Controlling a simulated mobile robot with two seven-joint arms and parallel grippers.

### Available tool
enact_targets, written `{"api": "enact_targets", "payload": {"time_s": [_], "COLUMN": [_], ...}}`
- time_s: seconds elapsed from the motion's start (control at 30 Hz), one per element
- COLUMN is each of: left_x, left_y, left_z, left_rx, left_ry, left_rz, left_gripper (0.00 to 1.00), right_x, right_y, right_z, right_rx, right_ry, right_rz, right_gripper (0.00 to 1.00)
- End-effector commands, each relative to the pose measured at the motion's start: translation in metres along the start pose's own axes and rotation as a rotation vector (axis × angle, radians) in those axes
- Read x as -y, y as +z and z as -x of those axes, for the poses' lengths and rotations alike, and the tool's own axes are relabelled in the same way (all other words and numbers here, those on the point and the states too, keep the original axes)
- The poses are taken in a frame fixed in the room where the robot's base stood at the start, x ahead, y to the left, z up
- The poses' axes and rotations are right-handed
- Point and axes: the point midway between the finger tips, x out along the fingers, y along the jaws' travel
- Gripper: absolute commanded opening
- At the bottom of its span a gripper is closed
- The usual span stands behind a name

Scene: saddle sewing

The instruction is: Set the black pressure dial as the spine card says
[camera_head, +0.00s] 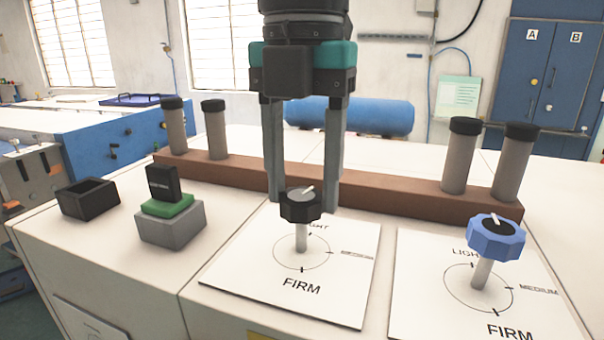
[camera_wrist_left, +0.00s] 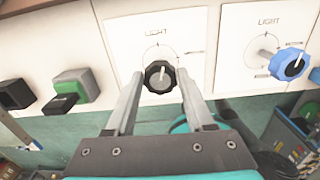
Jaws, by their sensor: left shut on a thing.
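The black pressure dial (camera_head: 300,205) stands on a grey post above a white plate (camera_head: 235,279) marked FIRM at the front, with a partly hidden label at the back. In the left wrist view the dial (camera_wrist_left: 160,77) has a white pointer line aimed roughly toward LIGHT. My left gripper (camera_head: 303,205) comes down from above, shut on the black dial, with one finger on each side. A black upright piece (camera_head: 163,183) with faint, unreadable lettering sits on a green pad on a grey block. I cannot tell whether it is the spine card. My right gripper is not in view.
A blue dial (camera_head: 496,238) stands on a second plate (camera_head: 412,300) at the right. A brown rail (camera_head: 400,190) with several black-capped grey posts runs behind. A black open box (camera_head: 88,199) is at the left. A pale green sheet (camera_head: 458,98) hangs on the back wall.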

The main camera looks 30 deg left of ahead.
Motion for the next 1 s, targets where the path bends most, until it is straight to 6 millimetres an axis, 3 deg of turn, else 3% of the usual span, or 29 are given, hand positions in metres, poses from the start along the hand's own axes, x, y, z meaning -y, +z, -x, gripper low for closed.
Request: {"api": "enact_targets", "payload": {"time_s": [1.0], "left_x": [0.003], "left_y": [-0.002], "left_z": [0.001], "left_rx": [0.001], "left_ry": [-0.001], "left_rz": [-0.968], "left_gripper": [0.0], "right_x": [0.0], "right_y": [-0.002], "right_z": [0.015], "right_rx": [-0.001], "right_ry": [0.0], "right_rz": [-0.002], "right_gripper": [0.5]}}
